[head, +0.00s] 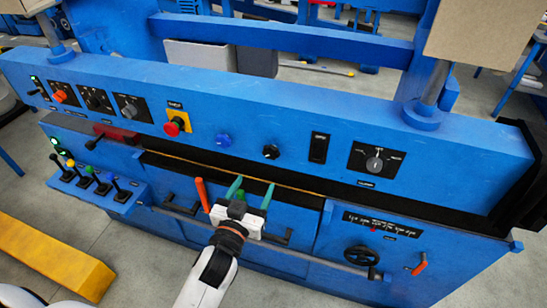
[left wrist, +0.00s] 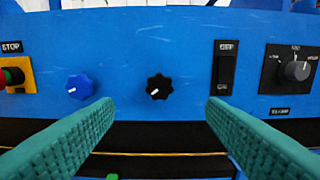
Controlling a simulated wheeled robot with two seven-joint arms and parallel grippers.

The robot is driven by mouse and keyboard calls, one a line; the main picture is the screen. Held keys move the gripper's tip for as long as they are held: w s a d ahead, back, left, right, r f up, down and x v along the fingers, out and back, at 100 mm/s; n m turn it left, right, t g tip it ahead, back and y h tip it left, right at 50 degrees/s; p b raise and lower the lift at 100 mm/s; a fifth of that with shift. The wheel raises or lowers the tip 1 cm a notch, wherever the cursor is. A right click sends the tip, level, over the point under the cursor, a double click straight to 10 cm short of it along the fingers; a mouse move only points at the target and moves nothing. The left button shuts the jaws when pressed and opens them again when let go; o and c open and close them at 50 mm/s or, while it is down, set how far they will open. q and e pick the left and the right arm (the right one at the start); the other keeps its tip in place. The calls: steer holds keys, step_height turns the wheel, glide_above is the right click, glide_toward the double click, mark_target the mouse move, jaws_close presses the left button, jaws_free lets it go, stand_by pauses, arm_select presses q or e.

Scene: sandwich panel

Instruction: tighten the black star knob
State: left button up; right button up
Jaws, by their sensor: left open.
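The black star knob (head: 271,152) sits on the front face of the blue panel beam, right of the blue star knob (head: 223,140). In the left wrist view the black knob (left wrist: 159,87) is a lobed disc with a white mark pointing to the lower left. My left gripper (head: 251,190) is open, its two green fingers (left wrist: 160,112) spread wide to either side of the black knob's place in that view. The fingers are below the knob in the head view and do not touch it. My right gripper is not in view.
A black rocker switch (head: 319,148) and a rotary selector (head: 374,164) are right of the knob. A red stop button (head: 176,125) on yellow is to the left. An orange lever (head: 203,194) stands close left of my left gripper. A black handwheel (head: 361,256) is lower right.

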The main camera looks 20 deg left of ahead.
arm_select(q)
glide_toward(270, 153)
steer(key=w, duration=0.2)
steer(key=w+p, duration=0.1)
steer(key=w, duration=0.5)
steer(key=shift+w+d+p, duration=0.15)
steer(key=shift+w+p, duration=0.05)
steer(key=shift+p, duration=0.1)
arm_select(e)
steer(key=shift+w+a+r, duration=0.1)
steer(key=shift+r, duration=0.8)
arm_select(q)
steer(key=c, duration=1)
